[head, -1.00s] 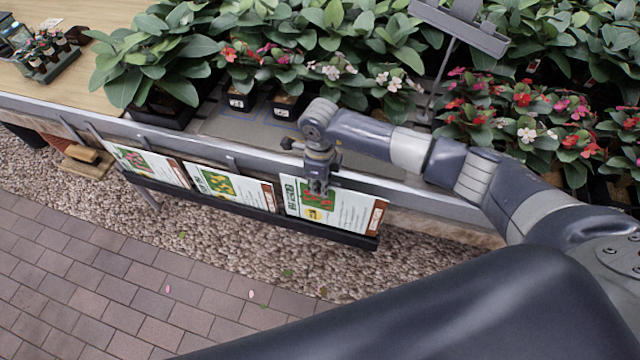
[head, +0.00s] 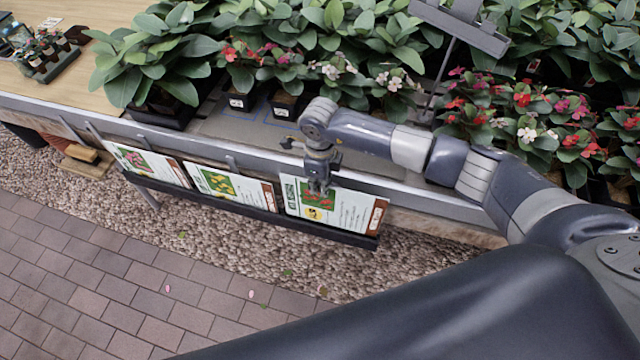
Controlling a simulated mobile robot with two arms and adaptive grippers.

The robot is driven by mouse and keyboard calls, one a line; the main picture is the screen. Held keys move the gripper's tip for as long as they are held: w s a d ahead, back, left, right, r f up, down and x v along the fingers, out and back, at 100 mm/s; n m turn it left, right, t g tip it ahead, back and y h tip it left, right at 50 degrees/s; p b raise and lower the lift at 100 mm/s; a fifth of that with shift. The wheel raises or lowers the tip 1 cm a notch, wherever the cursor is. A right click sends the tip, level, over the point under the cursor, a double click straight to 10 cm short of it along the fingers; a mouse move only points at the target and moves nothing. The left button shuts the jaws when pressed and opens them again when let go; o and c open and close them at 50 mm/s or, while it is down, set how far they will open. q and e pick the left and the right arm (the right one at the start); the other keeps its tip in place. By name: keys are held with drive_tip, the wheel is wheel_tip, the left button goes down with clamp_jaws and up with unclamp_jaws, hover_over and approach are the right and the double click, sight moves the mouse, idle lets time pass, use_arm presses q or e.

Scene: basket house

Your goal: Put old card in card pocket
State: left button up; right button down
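A card (head: 352,212) with a red-flower picture and a brown right edge stands in the right part of the dark card pocket rail (head: 345,238) on the bench front. My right gripper (head: 319,191) points down at the card's upper left, in front of its picture. It covers part of the picture. The fingers are too small to tell whether they are open or pinch the card. Two other cards stand in the rail to the left: a middle card (head: 222,184) with a yellow picture and a left card (head: 147,163) with a pink one. My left gripper is out of view.
Potted leafy plants (head: 165,60) and flowering pots (head: 530,120) fill the bench top behind my arm. A tray of small pots (head: 45,55) stands at far left.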

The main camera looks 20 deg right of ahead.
drive_tip(key=shift+f+b, duration=1.65)
drive_tip(key=shift+f, duration=0.15)
wheel_tip(320, 180, down, 3)
drive_tip(key=b, duration=0.2)
drive_tip(key=shift+b, duration=0.4)
drive_tip(key=c, duration=1.7)
unclamp_jaws()
